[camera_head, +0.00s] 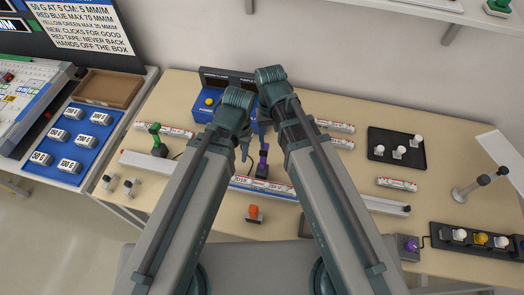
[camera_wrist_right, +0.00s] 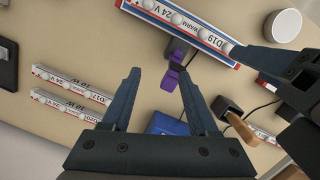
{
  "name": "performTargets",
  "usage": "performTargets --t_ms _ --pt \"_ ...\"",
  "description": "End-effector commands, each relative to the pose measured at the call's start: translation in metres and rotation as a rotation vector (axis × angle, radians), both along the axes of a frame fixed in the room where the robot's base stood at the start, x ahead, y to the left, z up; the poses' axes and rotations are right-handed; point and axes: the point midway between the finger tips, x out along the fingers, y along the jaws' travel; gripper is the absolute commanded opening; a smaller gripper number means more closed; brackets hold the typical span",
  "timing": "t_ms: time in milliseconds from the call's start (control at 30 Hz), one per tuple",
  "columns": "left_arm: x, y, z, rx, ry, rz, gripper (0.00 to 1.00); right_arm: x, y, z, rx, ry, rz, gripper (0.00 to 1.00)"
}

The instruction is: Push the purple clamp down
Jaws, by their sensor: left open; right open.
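The purple clamp (camera_head: 263,160) stands upright at the light bar (camera_head: 245,184) in the middle of the table, its dark base low against the bar. In the right wrist view the purple clamp (camera_wrist_right: 173,77) shows ahead of my fingers, beside the bar labelled D19 (camera_wrist_right: 205,36). My right gripper (camera_wrist_right: 160,68) is open and empty, the clamp appearing between its fingertips; contact cannot be told. My left gripper (camera_head: 246,150) is open, just left of the clamp in the head view. The right gripper's fingers are mostly hidden by the arm there.
A green clamp (camera_head: 156,138) stands left and an orange clamp (camera_head: 253,214) in front. A blue power box (camera_head: 207,103) is behind. A black tray (camera_head: 410,158) with white knobs, a purple-knobbed box (camera_head: 408,246) and a black strip (camera_head: 465,232) are right.

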Motion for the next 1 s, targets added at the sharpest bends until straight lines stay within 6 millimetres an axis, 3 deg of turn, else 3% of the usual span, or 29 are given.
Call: performTargets --t_ms 33,100,333,667,1000 --pt "0.0 0.0 0.029 -0.001 0.0 0.002 0.5 0.027 0.004 0.03 0.01 0.04 -0.071 0.6" --pt "0.0 0.0 0.044 -0.001 0.0 0.004 0.5 0.044 0.006 0.048 0.023 0.092 -0.163 0.6" --pt "0.0 0.0 0.069 -0.002 0.0 0.008 0.5 0.074 0.006 0.081 0.04 0.207 -0.342 0.6" --pt "0.0 0.0 0.064 -0.002 0.0 0.008 0.5 0.072 0.006 0.077 0.041 0.222 -0.362 0.6" --pt "0.0 0.0 0.032 -0.001 0.0 0.002 0.5 0.061 0.008 0.046 0.04 0.221 -0.36 0.6"
